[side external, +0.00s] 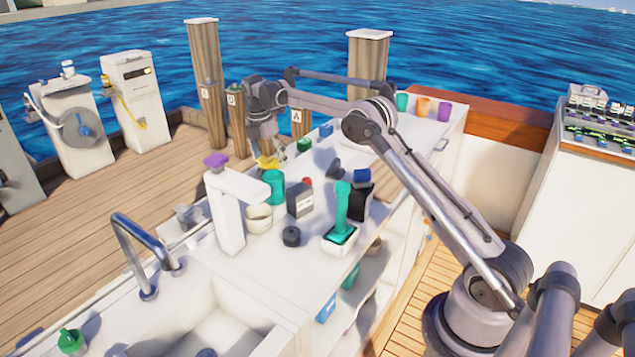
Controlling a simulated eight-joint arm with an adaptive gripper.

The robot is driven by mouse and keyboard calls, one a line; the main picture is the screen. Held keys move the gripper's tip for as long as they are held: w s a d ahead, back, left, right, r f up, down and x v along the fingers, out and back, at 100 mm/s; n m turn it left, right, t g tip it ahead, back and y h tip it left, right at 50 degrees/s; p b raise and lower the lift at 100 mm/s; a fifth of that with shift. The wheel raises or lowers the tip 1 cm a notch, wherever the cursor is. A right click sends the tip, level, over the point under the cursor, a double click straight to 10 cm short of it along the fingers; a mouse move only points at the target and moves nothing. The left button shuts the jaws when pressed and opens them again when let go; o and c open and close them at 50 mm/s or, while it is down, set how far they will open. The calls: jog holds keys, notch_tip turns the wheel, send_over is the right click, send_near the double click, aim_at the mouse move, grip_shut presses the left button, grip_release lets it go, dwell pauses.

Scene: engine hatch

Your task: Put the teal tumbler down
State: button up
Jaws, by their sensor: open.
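A teal tumbler (402,102) stands upright at the far end of the white counter, left of an orange one and a purple one. A second teal, cup-like thing (273,187) stands nearer, behind the white pump bottle. I cannot tell which is the task's tumbler. My gripper (266,152) points down over the counter's left edge, just above and behind the nearer teal thing and a yellow thing (268,163). It is open; its fingertips are small and partly hidden. I cannot tell whether it touches either thing. It is far from the back tumbler.
The orange tumbler (423,107) and purple tumbler (444,111) stand at the back. A sink (215,318) lies in front.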

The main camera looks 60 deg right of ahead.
jog(key=s+a+r+m+t, duration=0.4)
jog(key=s+a+r+m, duration=0.5)
jog(key=s+a+r, duration=0.45)
jog(key=s+a+f+m+t, duration=0.1)
jog(key=s+a+f+m, duration=0.1)
jog(key=s, duration=0.4)
jog(key=s+a+f+m+t+y, duration=0.1)
jog(key=s+a+f+m, duration=0.1)
jog(key=s, duration=0.5)
jog(key=s+a+f+m+t, duration=0.1)
jog(key=s+a+f+m, duration=0.1)
jog(key=s+m, duration=0.3)
jog(key=shift+s+a+f+y, duration=0.4)
jog(key=shift+s+a, duration=0.3)
jog(key=shift+s, duration=0.2)
